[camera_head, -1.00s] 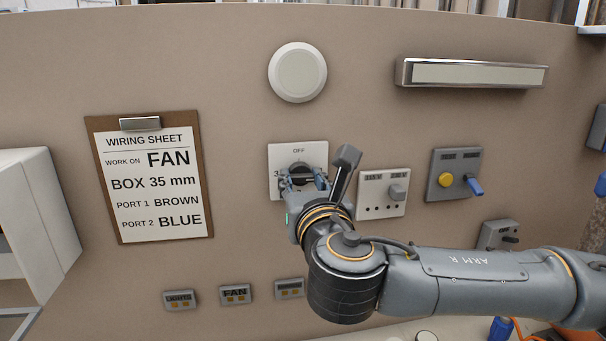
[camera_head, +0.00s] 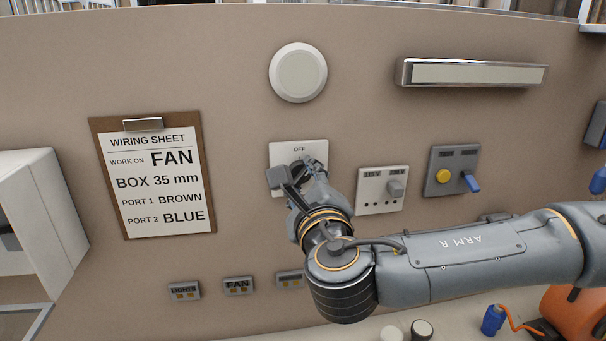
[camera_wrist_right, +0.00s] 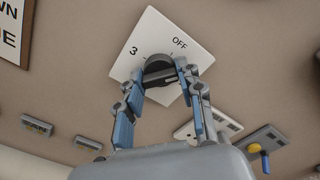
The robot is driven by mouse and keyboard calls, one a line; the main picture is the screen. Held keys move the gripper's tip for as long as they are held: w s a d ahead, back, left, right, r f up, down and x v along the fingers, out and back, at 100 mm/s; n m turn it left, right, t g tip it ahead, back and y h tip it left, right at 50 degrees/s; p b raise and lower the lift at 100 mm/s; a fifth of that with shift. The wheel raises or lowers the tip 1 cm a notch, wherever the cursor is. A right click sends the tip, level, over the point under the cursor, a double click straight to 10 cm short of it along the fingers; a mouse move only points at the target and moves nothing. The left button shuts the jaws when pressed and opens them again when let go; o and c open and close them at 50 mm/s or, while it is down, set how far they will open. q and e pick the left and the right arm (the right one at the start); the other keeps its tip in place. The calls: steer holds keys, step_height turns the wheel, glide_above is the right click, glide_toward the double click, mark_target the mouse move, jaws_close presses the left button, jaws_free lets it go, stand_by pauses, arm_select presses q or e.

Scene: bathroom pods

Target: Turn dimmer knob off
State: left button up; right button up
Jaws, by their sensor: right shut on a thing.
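The dimmer plate (camera_head: 284,149) is a white square on the wall, with OFF printed at its top. In the right wrist view the plate (camera_wrist_right: 150,35) also shows a 3 at its left, and the dark round knob (camera_wrist_right: 157,64) sits at its middle. My right gripper (camera_head: 298,172) is at the knob in the head view, its wrist turned. In the wrist view my right gripper's fingers (camera_wrist_right: 160,80) are shut on the knob, one on each side. The gripper hides much of the knob and lower plate. My left gripper is in neither view.
A socket plate (camera_head: 369,189) and a grey box (camera_head: 441,160) with a yellow button and blue lever are to the right. Above are a round white disc (camera_head: 298,72) and a bar lamp (camera_head: 474,75). A wiring sheet (camera_head: 157,182) hangs left. Small labelled switches are below.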

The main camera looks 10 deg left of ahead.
steer(key=n+p, duration=0.1)
steer(key=n, duration=0.2)
steer(key=shift+n, duration=0.4)
steer(key=shift+f+n+p, duration=0.1)
steer(key=shift+n+p, duration=0.2)
steer(key=shift+n, duration=1.5)
steer(key=o, duration=1.2)
steer(key=shift+s+d, duration=0.1)
steer(key=shift+s, duration=0.1)
steer(key=v, duration=1.1)
steer(key=shift+s+d, duration=0.1)
steer(key=shift+s, duration=0.15)
